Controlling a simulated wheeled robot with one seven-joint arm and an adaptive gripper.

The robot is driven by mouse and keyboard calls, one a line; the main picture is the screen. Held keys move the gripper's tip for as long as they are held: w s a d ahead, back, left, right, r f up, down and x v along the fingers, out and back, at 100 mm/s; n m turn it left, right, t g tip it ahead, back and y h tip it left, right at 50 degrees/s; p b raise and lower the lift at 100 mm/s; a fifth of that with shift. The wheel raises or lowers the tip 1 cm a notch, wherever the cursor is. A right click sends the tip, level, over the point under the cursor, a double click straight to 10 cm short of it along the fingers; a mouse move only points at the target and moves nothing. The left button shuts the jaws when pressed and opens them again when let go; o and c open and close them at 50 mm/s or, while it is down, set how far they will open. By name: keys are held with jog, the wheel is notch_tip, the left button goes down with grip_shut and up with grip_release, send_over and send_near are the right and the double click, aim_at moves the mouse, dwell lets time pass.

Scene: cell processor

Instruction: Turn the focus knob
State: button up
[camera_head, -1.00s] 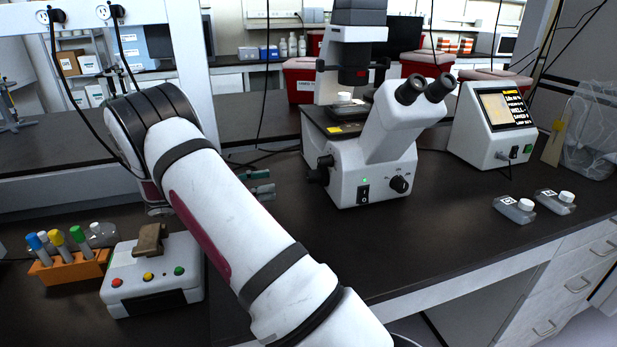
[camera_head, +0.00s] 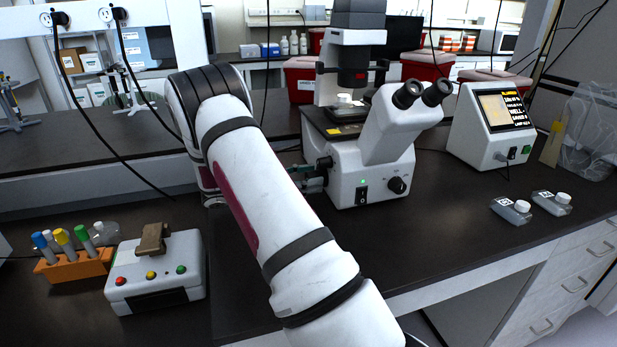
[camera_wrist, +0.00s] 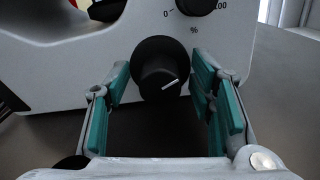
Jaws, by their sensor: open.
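The white microscope (camera_head: 345,185) stands on the dark bench in the head view. Its black focus knob (camera_wrist: 156,82), with a white pointer line, is on the microscope's side. In the wrist view the knob lies between my gripper's (camera_wrist: 162,68) two teal-padded fingers. The fingers are open, one on each side, with visible gaps to the knob. In the head view my gripper (camera_head: 322,174) is at the left side of the microscope, where it largely hides the knob.
A second knob (camera_wrist: 197,5) with a percent scale sits just above, in the wrist view. Another knob (camera_head: 397,185) is on the microscope's front. A button box (camera_head: 155,278) and an orange tube rack (camera_head: 75,268) stand at left. Two flasks (camera_head: 511,211) lie at right.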

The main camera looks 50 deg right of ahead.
jog(key=c, duration=1.2)
jog(key=shift+o, duration=0.2)
jog(key=m+b, duration=0.1)
jog(key=m, duration=0.3)
jog(key=shift+a+m, duration=0.1)
jog(key=shift+m, duration=0.2)
jog(key=shift+s+f+m+b, duration=0.1)
jog(key=shift+m+b, duration=0.4)
jog(key=shift+m, duration=2)
jog(key=o, duration=1.2)
jog(key=shift+c, duration=0.2)
